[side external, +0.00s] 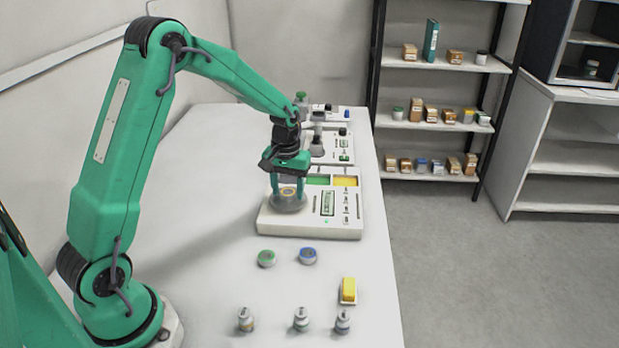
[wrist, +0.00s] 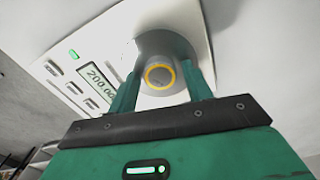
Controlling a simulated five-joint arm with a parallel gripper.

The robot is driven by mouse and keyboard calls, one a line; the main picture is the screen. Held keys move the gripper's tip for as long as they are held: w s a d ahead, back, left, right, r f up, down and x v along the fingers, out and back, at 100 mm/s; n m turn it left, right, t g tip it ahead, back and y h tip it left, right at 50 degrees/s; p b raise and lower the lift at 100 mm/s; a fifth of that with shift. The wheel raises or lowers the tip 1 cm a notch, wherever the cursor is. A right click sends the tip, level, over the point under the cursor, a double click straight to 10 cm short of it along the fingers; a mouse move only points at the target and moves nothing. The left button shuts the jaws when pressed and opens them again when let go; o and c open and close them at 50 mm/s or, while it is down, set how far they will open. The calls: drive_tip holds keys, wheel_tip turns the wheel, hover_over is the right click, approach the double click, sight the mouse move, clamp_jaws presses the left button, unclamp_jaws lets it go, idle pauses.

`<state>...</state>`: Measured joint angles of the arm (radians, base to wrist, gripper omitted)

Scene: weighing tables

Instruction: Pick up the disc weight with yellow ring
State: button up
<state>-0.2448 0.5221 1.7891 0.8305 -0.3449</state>
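The disc weight with yellow ring (wrist: 160,75) sits on the round grey pan of the nearest scale (side external: 340,228). In the wrist view the scale display appears to read about 200. My gripper (side external: 287,188) points down over this pan in the side view. In the wrist view its two green fingers (wrist: 163,82) stand on either side of the disc, with gaps between them and the ring. The gripper looks open and holds nothing. In the side view the disc is partly hidden behind the fingers.
A green-topped disc (side external: 266,258) and a blue-topped disc (side external: 308,256) lie before the scale. A yellow block (side external: 348,289) and several knobbed weights (side external: 301,320) stand nearer the front. More scales (side external: 331,145) are behind. The table's left part is clear.

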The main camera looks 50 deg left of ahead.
sight(288, 192)
drive_tip(key=c, duration=0.9)
drive_tip(key=shift+c, duration=0.2)
drive_tip(key=shift+r, duration=0.1)
drive_tip(key=shift+r, duration=0.4)
wheel_tip(288, 192, up, 3)
drive_tip(key=shift+r, duration=0.1)
drive_tip(key=s+d+r, duration=0.3)
drive_tip(key=d+r, duration=0.4)
drive_tip(key=d, duration=0.4)
drive_tip(key=shift+s, duration=0.2)
drive_tip(key=shift+d, duration=0.1)
